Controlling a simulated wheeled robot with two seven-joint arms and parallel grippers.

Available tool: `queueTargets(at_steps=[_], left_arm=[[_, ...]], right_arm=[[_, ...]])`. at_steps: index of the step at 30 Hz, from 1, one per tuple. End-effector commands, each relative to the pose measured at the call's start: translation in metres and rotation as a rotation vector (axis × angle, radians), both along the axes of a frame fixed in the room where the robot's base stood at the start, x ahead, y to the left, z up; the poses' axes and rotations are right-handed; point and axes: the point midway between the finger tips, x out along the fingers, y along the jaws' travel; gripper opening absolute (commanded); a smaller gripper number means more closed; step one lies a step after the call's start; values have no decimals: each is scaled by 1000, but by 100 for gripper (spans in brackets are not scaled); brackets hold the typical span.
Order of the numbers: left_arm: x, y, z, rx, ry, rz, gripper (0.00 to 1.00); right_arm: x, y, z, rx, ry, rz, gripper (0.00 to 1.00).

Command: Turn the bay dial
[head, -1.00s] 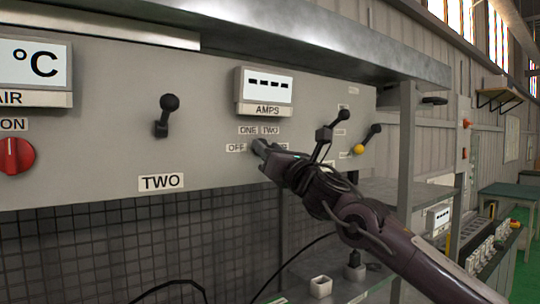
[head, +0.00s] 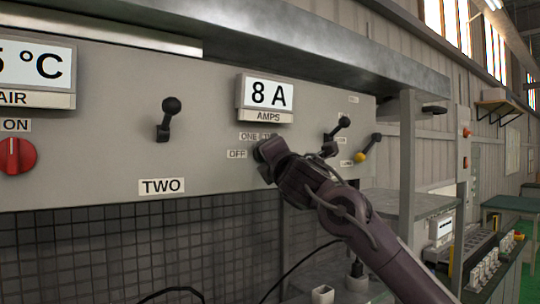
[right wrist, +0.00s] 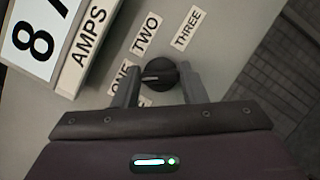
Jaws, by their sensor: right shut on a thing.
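The bay dial, a round black knob (right wrist: 156,76), sits on the grey panel (head: 100,115) among the labels OFF (head: 237,154), ONE (head: 247,137), TWO and THREE (right wrist: 188,29). My right gripper (right wrist: 158,84) is shut on the dial, one finger on each side of it in the right wrist view. In the head view my right gripper (head: 268,155) hides the dial and part of the labels. The AMPS display (head: 267,97) above reads 8 A. My left gripper is not in view.
A black lever (head: 168,118) stands above the TWO label at left, and a red knob (head: 15,156) is further left. A shelf (head: 330,60) overhangs the panel.

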Motion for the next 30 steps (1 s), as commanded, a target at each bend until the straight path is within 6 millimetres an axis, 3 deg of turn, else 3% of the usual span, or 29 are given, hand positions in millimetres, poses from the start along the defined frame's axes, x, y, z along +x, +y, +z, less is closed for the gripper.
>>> queueTargets(at_steps=[22, 23, 27, 30], left_arm=[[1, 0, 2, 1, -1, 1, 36], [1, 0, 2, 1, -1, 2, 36], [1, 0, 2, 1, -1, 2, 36], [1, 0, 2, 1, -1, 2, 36]], right_arm=[[0, 0, 0, 74, 54, 0, 15], [0, 0, 0, 74, 54, 0, 39], [0, 0, 0, 74, 54, 0, 58], [0, 0, 0, 74, 54, 0, 60]])
